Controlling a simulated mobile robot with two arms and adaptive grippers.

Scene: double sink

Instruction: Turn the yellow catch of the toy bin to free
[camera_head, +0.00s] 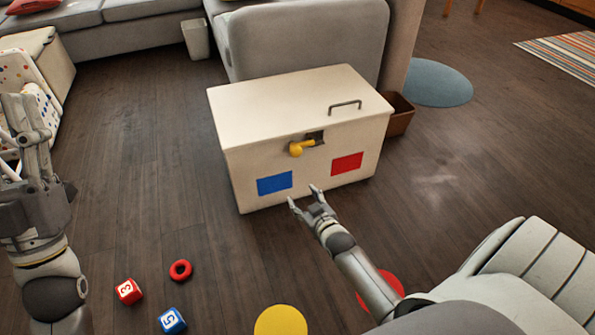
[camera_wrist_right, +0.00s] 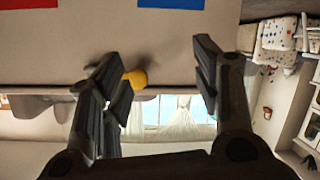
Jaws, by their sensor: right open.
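The toy bin (camera_head: 230,165) is a cream box with its lid shut and a grey handle on top. Its yellow catch (camera_head: 297,149) sits on a dark plate at the upper middle of the front, its knob pointing left. My right gripper (camera_head: 304,197) is open and empty, in front of the bin and below the catch in the head view. In the right wrist view the catch's yellow knob (camera_wrist_right: 138,78) shows beside the left finger, which hides the rest of the catch. My left gripper (camera_head: 20,115) is raised at the far left, away from the bin; its jaw opening is unclear.
The bin front has a blue patch (camera_head: 274,183) and a red patch (camera_head: 347,163). A red block (camera_head: 129,291), a blue block (camera_head: 172,320) and a red ring (camera_head: 181,270) lie on the floor. A sofa (camera_head: 305,40) stands behind; a brown box (camera_head: 399,116) is at right.

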